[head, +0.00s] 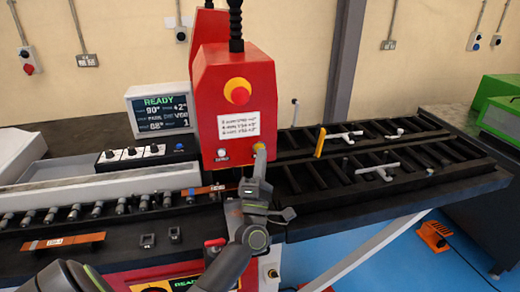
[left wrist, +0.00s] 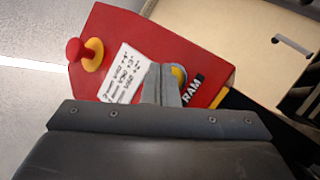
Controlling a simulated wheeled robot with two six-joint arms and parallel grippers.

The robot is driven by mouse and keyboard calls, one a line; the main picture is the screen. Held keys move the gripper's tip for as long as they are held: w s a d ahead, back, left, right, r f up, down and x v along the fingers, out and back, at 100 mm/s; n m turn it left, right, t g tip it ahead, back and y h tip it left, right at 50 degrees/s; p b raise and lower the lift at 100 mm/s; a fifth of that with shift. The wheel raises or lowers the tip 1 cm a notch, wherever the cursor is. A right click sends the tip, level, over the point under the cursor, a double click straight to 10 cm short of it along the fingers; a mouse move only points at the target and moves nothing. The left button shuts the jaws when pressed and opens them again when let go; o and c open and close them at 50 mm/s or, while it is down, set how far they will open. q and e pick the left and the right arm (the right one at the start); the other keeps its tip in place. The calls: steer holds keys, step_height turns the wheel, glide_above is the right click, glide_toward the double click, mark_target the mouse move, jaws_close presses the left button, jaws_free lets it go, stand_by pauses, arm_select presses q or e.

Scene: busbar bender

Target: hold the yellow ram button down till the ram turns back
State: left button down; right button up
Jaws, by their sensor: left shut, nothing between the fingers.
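The yellow ram button (left wrist: 179,74) is on the face of the red bender head (head: 236,75), beside the word RAM in the left wrist view. My left gripper (head: 260,150) is shut and empty, its fingertips right at the button. The fingers hide much of the button in both views, and I cannot tell whether it is pressed in. The display (head: 162,110) behind the head reads READY, with 90° and 68° among its figures. My right gripper is not in view.
A red stop knob on a yellow disc (head: 238,91) sits above a white label (head: 240,125). A roller track (head: 80,213) with copper-coloured bars (head: 63,242) lies left. A black rack (head: 380,160) with a yellow stop (head: 321,142) lies right. An orange foot pedal (head: 434,235) is on the floor.

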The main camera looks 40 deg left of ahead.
arm_select(q)
steer(key=shift+w+a, duration=0.35)
steer(key=shift+a, duration=0.05)
stand_by(0.9)
steer(key=shift+s+d, duration=0.15)
stand_by(4.5)
steer(key=shift+s+d, duration=0.45)
steer(key=shift+d, duration=0.05)
steer(key=shift+s+d, duration=1.6)
steer(key=shift+d, duration=0.3)
